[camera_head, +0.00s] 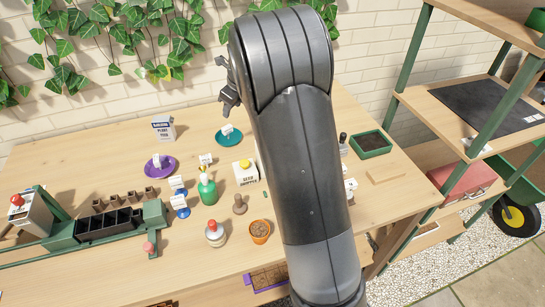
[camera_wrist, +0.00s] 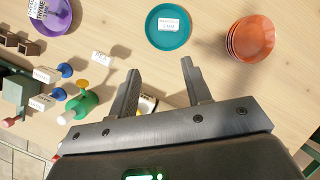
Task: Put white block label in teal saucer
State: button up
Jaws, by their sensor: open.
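The teal saucer (camera_wrist: 168,43) lies on the table just beyond my fingertips in the wrist view. It also shows in the head view (camera_head: 229,143). A white block label (camera_wrist: 168,24) with dark print lies within the saucer's outline in the wrist view, and shows there in the head view too (camera_head: 227,129). My gripper (camera_wrist: 158,66) is open, with nothing seen between its fingers, and is above the table short of the saucer. In the head view my gripper (camera_head: 230,98) is partly hidden behind my arm. Another white label (camera_wrist: 103,58) stands on bare table left of my fingers.
Orange saucers (camera_wrist: 252,38) are stacked to the right of the teal one. A purple saucer (camera_head: 160,174) with a label is at left. A green spray bottle (camera_head: 207,190), blue-based labels (camera_head: 179,201) and a yellow-topped white container (camera_head: 245,172) stand nearby.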

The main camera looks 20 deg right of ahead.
jog(key=s+r+n, duration=0.6)
jog(key=s+n, duration=0.1)
jog(key=s, duration=0.4)
jog(key=s+r+n, duration=0.7)
jog(key=s, duration=0.3)
jog(key=s+d+f+n+t+h, duration=0.1)
jog(key=s+d+n+h, duration=0.1)
jog(key=s+n, duration=1.1)
jog(key=s, duration=0.6)
jog(key=shift+s+f+n, duration=0.25)
jog(key=shift+f+n, duration=0.1)
jog(key=shift+n, duration=0.05)
